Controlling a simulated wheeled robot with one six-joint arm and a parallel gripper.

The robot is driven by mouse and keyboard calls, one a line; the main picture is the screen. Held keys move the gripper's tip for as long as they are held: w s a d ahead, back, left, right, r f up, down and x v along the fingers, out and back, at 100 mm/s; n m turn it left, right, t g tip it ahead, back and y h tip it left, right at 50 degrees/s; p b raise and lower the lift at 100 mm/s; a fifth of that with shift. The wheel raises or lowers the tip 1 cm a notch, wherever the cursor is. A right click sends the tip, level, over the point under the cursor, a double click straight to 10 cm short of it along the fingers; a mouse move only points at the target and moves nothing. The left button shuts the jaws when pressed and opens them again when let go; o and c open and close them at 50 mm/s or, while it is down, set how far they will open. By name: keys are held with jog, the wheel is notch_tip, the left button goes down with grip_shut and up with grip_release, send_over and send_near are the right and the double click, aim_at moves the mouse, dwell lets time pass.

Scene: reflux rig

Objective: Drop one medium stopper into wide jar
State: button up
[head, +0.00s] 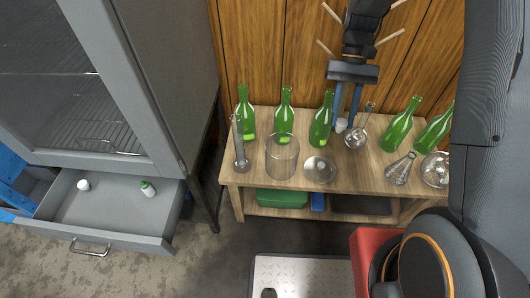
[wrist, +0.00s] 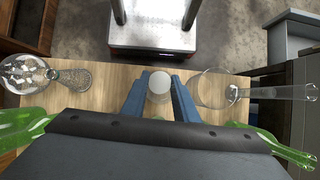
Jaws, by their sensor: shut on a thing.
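My gripper (head: 347,124) points down over the bench, its blue fingers shut on a pale stopper (head: 341,125). In the wrist view, the stopper (wrist: 159,83) sits between the fingertips (wrist: 159,92), its round pale end facing the camera. The wide jar, a clear open glass cylinder (head: 282,157), stands upright on the bench to the left of my gripper in the head view. In the wrist view the jar (wrist: 213,90) is just right of the fingers. The stopper is apart from the jar. The stopper's exact height above the bench is hard to tell.
Several green bottles (head: 285,112) stand along the back of the wooden bench (head: 345,183). A measuring cylinder (head: 239,150) is left of the jar; a glass dish (head: 320,170) is right of it. A round flask (head: 356,138) is close by my gripper. An open drawer (head: 110,212) holds small white items.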

jog(key=a+f+m+t+y+p, duration=0.2)
jog(key=a+m+y+p, duration=0.2)
jog(key=a+m+p, duration=0.7)
jog(key=shift+s+a+f+n+b, duration=0.1)
jog(key=shift+a+f+n+b, duration=0.35)
jog(key=shift+f+b, duration=0.8)
jog(key=shift+s+a+f+n+b, duration=0.15)
jog(key=shift+a+f+n+b, duration=0.25)
jog(key=shift+f+b, duration=0.8)
jog(key=shift+s+a+f+n+b, duration=0.1)
jog(key=shift+a+f+n+b, duration=0.5)
jog(key=shift+b, duration=1.1)
jog(key=shift+d+f, duration=0.1)
jog(key=shift+d, duration=0.05)
jog(key=o, duration=1.1)
jog(key=shift+c, duration=0.2)
jog(key=v, duration=0.7)
jog(key=shift+w+r, duration=0.2)
jog(key=shift+r, duration=0.15)
jog(key=shift+d+r, duration=0.1)
